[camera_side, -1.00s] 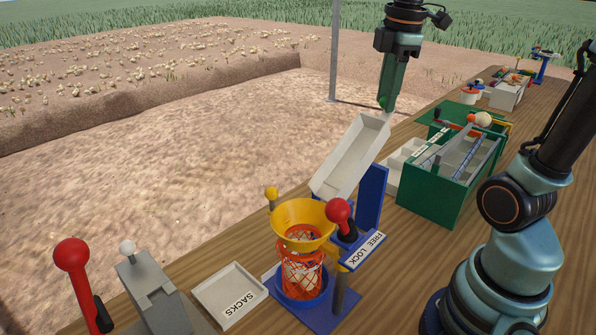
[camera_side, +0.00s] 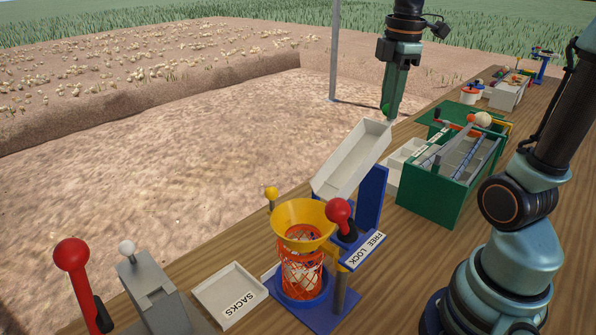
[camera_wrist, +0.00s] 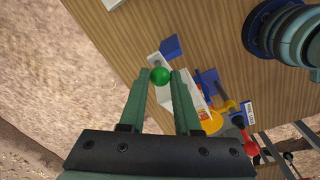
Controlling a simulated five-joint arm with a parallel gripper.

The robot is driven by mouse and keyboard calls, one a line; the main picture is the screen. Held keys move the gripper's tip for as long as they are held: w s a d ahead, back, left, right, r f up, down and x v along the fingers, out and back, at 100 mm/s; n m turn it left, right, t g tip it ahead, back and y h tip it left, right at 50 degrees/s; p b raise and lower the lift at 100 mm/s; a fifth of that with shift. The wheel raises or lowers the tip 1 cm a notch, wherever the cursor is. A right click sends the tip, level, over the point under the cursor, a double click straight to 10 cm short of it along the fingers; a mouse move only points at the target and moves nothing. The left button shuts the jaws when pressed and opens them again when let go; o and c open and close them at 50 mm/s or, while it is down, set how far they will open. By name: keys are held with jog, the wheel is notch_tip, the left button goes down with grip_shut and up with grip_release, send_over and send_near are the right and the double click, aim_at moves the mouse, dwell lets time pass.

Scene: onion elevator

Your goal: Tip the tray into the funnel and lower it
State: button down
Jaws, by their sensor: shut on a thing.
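The white tray (camera_side: 350,160) is tilted, its low end toward the yellow funnel (camera_side: 303,218) and its high end up under my gripper (camera_side: 388,112). It looks empty inside. In the wrist view, my gripper (camera_wrist: 160,80) is shut on a green ball knob (camera_wrist: 160,75), beside the tray's raised end. The funnel sits over an orange net sack (camera_side: 301,268), which holds pale onions, on a blue stand. The funnel also shows in the wrist view (camera_wrist: 211,121), beyond the tray.
A red-knobbed lever (camera_side: 339,212) stands by the "FREE LOCK" label (camera_side: 362,251), close to the funnel. A green box with rails (camera_side: 445,165) stands right of the tray. A "SACKS" tray (camera_side: 230,295) and a grey device with a red lever (camera_side: 72,255) are at front left.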

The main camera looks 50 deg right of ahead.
jog(key=c, duration=0.6)
grip_release()
jog(key=shift+r, duration=0.1)
jog(key=r, duration=0.8)
jog(key=s+r, duration=0.1)
jog(key=r, duration=0.3)
jog(key=shift+a, duration=0.15)
jog(key=shift+w, duration=0.1)
jog(key=a+f+m+t, duration=0.1)
jog(key=a+f+m, duration=0.2)
jog(key=a+f, duration=0.1)
jog(key=a+f+m+t, duration=0.2)
jog(key=a+f+m, duration=0.2)
jog(key=f, duration=0.3)
jog(key=a+f+m+t, duration=0.1)
jog(key=a+f+m, duration=0.3)
jog(key=a+f, duration=0.1)
jog(key=shift+s+a+f+t, duration=0.1)
jog(key=shift+s+f+t, duration=0.15)
jog(key=shift+f+t, duration=0.2)
